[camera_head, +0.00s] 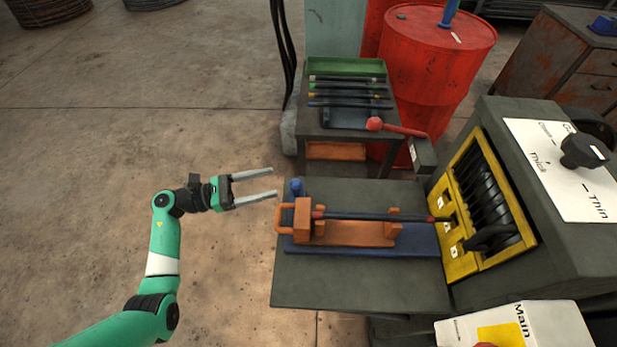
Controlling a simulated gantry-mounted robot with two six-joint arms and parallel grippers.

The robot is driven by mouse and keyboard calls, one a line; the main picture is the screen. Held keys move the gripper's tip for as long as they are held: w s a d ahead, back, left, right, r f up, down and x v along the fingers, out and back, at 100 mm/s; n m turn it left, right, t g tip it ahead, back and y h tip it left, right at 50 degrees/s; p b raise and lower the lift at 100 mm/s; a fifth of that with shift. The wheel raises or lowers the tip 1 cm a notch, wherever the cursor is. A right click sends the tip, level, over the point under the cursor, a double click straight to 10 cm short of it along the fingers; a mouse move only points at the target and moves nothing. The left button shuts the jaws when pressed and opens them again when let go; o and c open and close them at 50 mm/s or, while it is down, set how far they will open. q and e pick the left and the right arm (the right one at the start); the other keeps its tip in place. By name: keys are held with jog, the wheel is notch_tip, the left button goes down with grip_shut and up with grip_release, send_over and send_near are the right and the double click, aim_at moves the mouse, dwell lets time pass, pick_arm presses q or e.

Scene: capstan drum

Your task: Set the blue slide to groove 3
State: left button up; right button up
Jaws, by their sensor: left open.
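The blue slide (422,238) is a flat blue plate on the dark table, with a blue knob (297,187) standing at its back left corner. An orange carriage (345,233) with a loop handle at its left end lies on it and carries a dark rod (375,217) pointing right. The rod's red-tipped end is close to the yellow frame (462,262), which holds a row of black grooves (482,192) and small white labels too small to read. My left gripper (274,182) is open and empty, just left of the blue knob and apart from it. My right gripper is not in view.
A grey machine (545,215) with a black knob and a Thin/Thick label stands at right. A red-knobbed lever (400,129) stretches behind the table. Behind are a rod rack (346,68) and a red drum (438,60). Open floor lies left of the table.

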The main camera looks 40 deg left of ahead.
pick_arm(q)
jog(key=shift+g, duration=0.4)
jog(key=x, duration=0.3)
jog(key=f+b+x, duration=0.1)
jog(key=x, duration=0.3)
jog(key=f+b+x, duration=0.1)
jog(key=x, duration=0.3)
jog(key=shift+s+d, duration=0.2)
jog(key=shift+d, duration=0.2)
grip_shut()
dwell(0.5)
